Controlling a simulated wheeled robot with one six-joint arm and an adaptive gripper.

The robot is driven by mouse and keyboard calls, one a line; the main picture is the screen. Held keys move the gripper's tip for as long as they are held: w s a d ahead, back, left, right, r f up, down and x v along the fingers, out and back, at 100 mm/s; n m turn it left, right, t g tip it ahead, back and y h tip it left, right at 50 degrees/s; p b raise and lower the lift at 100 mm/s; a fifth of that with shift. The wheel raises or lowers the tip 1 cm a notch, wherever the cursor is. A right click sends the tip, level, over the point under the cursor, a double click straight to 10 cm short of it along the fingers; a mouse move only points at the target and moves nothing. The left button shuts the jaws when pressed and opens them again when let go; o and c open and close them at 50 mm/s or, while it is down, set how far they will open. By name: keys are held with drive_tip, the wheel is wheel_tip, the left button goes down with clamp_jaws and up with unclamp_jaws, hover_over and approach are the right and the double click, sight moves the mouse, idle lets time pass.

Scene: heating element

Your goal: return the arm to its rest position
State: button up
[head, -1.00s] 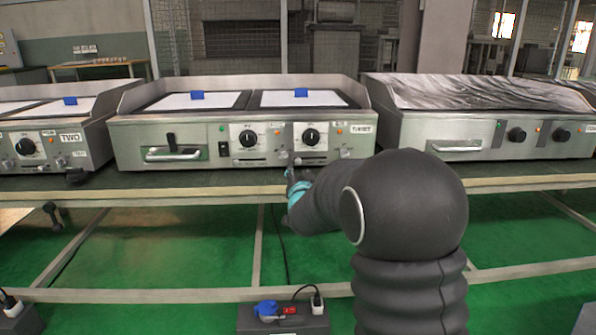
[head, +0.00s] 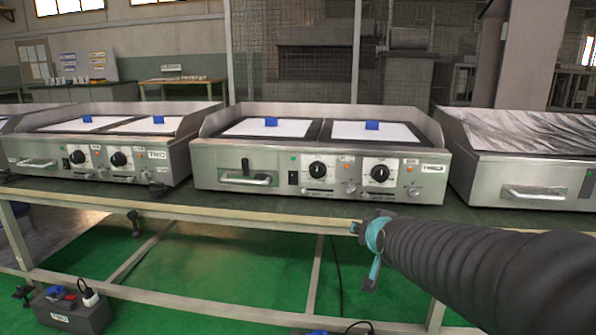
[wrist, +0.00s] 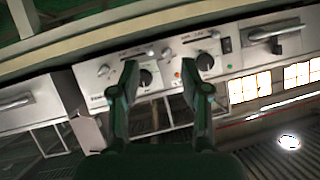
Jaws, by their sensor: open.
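My arm comes in from the right in the head view, in a black ribbed sleeve with a teal band. My gripper shows fully in the wrist view (wrist: 167,78). Its two dark green fingers are spread apart with nothing between them. They point toward the front panel of the middle griddle, which looks tilted and upside down there. In the head view the end of my arm is in front of and below the middle griddle (head: 318,190), near the table's front edge. The gripper's fingers are hard to make out there.
A griddle marked TWO (head: 110,160) stands to the left, and a covered griddle (head: 530,190) to the right. All stand on a long table (head: 200,211) with a pale front edge. A power box (head: 70,315) sits on the green floor below. Open floor shows under the table frame.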

drive_tip(key=s+f+n+g+p, duration=0.1)
drive_tip(key=s+g, duration=0.2)
drive_tip(key=s, duration=1.1)
drive_tip(key=s+f+n+g+p, duration=0.1)
drive_tip(key=s+g, duration=0.3)
drive_tip(key=s, duration=1)
drive_tip(key=shift+s+f+n+p, duration=0.4)
drive_tip(key=shift+f+p, duration=0.1)
drive_tip(key=shift+p, duration=0.3)
drive_tip(key=shift+w, duration=0.1)
drive_tip(key=shift+c, duration=0.4)
idle(0.5)
drive_tip(key=shift+a, duration=0.1)
